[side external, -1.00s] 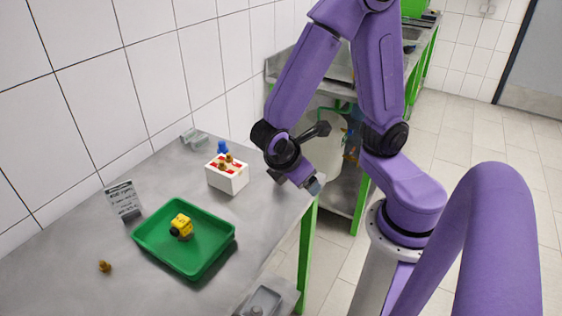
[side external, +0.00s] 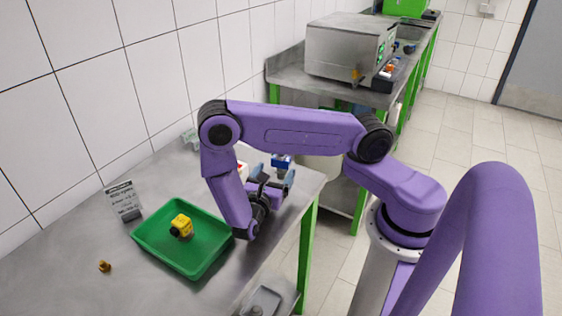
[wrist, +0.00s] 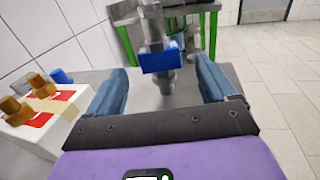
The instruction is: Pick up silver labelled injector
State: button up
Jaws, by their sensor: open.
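The silver injector (wrist: 153,30) with a blue label block (wrist: 162,58) stands ahead of my gripper in the wrist view, roughly centred between the fingers. Its lower grey tip points toward the table. In the side view its blue part (side external: 281,160) shows just beyond my gripper (side external: 275,176), near the right end of the table; the rest is hidden. My gripper is open in the wrist view (wrist: 162,86), with a blue-grey finger on each side. I see no contact between fingers and injector.
A white box (wrist: 22,137) with red top and brass parts stands left of my gripper; a blue item (wrist: 62,76) is behind it. A green tray (side external: 213,250) holds a yellow part (side external: 181,226). A sign (side external: 122,198) and brass piece (side external: 104,266) are on the steel table (side external: 60,255).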

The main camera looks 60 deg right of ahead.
aim_at(283, 157)
jog(key=shift+f+x, duration=0.2)
jog(key=shift+x, duration=1.65)
jog(key=shift+f+x, duration=0.2)
jog(key=shift+x, duration=1.7)
jog(key=c, duration=1.3)
jog(key=shift+r, duration=0.15)
jog(key=shift+r, duration=0.55)
jog(key=shift+s+a+r, duration=0.8)
jog(key=shift+s+r, duration=1.15)
jog(key=shift+s, duration=0.25)
jog(key=shift+s+a+r, duration=0.8)
jog(key=shift+s+r, duration=1.15)
jog(key=shift+s, duration=0.25)
jog(key=shift+s+a+r, duration=0.75)
jog(key=shift+s+r, duration=1.2)
jog(key=shift+s, duration=0.25)
